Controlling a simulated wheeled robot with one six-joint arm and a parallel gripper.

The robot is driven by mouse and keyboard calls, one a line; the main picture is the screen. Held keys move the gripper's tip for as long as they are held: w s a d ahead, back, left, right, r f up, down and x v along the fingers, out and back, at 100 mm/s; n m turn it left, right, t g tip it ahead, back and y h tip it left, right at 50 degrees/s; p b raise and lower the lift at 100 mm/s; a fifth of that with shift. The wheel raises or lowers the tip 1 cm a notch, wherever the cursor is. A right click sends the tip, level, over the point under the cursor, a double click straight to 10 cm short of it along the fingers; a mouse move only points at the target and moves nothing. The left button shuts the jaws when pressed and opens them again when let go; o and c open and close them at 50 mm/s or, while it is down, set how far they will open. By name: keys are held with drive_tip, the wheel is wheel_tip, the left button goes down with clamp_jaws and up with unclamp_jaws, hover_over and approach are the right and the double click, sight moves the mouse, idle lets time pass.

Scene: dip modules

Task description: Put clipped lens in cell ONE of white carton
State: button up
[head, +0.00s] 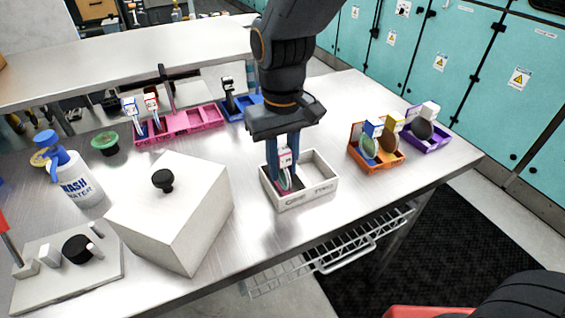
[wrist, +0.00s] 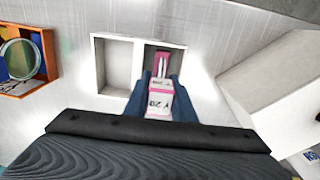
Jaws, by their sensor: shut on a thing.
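My gripper (head: 284,170) points down and is shut on a white and pink clip (head: 286,157) that carries a thin round lens (head: 285,182). The clip's face also shows between the blue fingers in the wrist view (wrist: 159,103). The white carton (head: 310,196) has two open cells side by side, with lettering on its front wall too small to read surely. The clipped lens is upright in the left cell as the head view shows it, its lower part below the rim. I cannot tell whether it touches the cell floor. The other cell (wrist: 118,66) is empty.
An orange tray (head: 378,164) and a purple tray (head: 437,142) with clipped lenses stand right of the carton. A pink tray (head: 190,128) and a blue tray stand behind. A large white box (head: 170,215) with a black knob is close on the left, beside a wash bottle (head: 78,182).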

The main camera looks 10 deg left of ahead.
drive_tip(key=shift+f, duration=0.15)
drive_tip(key=o, duration=1.1)
drive_tip(key=shift+c, duration=0.2)
wheel_tip(320, 180, up, 12)
drive_tip(key=shift+r+b, duration=0.2)
drive_tip(key=shift+b, duration=0.7)
drive_tip(key=shift+s, duration=0.15)
